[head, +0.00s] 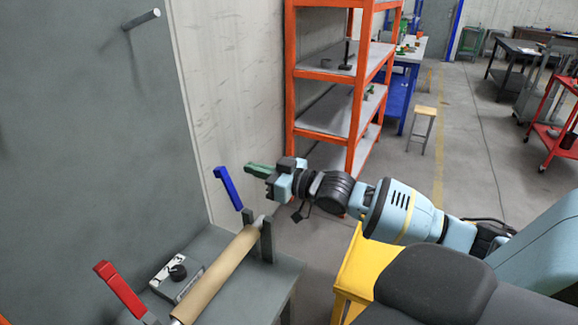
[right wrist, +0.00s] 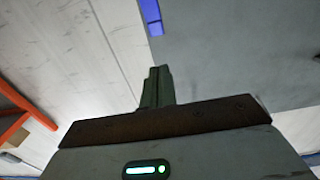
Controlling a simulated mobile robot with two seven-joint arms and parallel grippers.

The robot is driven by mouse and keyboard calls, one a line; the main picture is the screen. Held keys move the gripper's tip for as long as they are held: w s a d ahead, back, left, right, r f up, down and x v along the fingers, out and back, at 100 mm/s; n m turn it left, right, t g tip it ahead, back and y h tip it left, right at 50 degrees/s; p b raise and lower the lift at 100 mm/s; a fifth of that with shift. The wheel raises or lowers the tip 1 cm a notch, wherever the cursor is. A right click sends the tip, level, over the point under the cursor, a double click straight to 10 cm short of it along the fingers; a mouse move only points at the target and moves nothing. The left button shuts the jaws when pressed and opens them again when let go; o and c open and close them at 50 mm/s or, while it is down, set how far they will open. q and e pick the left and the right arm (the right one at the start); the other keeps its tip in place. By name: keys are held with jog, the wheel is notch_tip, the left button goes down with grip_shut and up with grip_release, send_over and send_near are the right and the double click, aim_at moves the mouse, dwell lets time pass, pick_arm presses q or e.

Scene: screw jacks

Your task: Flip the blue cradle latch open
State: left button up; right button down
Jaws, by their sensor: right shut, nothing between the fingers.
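The blue latch (head: 229,187) is a flat bar leaning up and left above the far end of the cradle, near a dark upright bracket (head: 266,240). Part of it shows at the top of the right wrist view (right wrist: 151,15). My right gripper (head: 257,169) has green fingers that are shut with nothing between them. It is just right of the latch's upper part in the head view, apart from it. In the right wrist view the closed fingers (right wrist: 157,86) point towards the blue bar, with a gap. My left gripper is not in view.
A tan roller (head: 219,275) lies along the grey bench. A red latch (head: 120,289) stands at the near end, with a grey box with a black knob (head: 177,272) beside the roller. A grey panel (head: 90,130) rises left. Orange shelving (head: 340,80) stands behind; a yellow cart (head: 362,263) is right.

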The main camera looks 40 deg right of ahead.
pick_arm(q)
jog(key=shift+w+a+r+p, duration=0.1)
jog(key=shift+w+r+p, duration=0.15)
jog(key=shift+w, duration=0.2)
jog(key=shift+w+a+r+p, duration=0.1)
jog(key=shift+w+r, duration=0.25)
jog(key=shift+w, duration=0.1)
pick_arm(e)
jog(key=s+d+r, duration=0.2)
jog(key=s, duration=0.3)
jog(key=shift+s+d+r, duration=0.2)
jog(key=shift+s+r, duration=0.05)
jog(key=shift+s, duration=0.15)
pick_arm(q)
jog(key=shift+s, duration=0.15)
